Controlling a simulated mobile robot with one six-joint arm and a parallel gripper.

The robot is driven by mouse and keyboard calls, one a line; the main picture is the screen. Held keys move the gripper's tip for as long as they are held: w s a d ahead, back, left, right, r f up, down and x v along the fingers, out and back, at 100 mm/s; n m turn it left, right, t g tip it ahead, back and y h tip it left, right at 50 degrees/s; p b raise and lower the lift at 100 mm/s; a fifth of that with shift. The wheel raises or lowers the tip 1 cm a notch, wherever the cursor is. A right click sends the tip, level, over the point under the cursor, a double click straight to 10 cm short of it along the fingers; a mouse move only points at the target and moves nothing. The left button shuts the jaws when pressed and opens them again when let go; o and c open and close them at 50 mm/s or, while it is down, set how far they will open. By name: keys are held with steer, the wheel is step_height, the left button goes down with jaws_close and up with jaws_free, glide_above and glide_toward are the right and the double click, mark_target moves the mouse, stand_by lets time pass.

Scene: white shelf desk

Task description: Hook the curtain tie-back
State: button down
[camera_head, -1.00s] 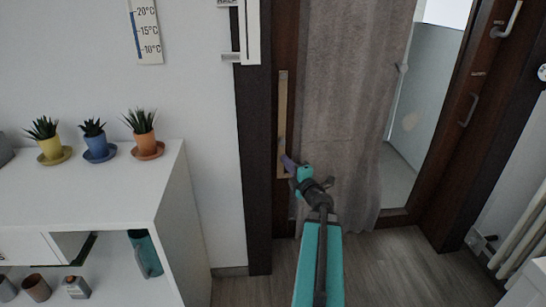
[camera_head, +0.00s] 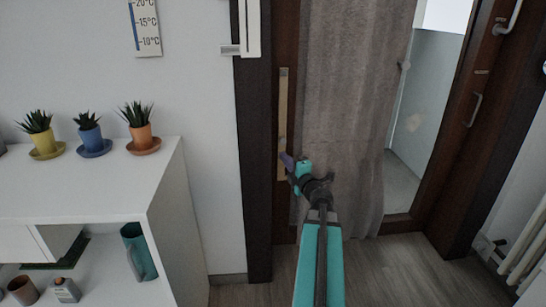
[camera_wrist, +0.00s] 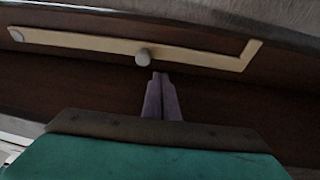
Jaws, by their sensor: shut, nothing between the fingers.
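A beige strip (camera_head: 283,115), which looks like the tie-back, stands upright on the dark wooden frame left of the curtain. In the wrist view the strip (camera_wrist: 90,42) has a bent end at right and a round grey piece at its left end. A grey knob (camera_wrist: 142,58) sits at its lower edge. The grey-brown curtain (camera_head: 345,120) hangs loose beside it; its edge (camera_wrist: 270,12) shows at the top of the wrist view. My gripper (camera_head: 286,158) is shut and empty, its purple fingertips (camera_wrist: 160,76) just below the knob. I cannot tell if they touch anything.
A small grey piece (camera_head: 404,65) shows at the curtain's right edge. The dark door frame (camera_head: 455,140) with handles stands at right, a radiator (camera_head: 525,240) beyond.

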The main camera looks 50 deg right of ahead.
steer(key=shift+b+x, duration=1)
steer(key=shift+x, duration=2.55)
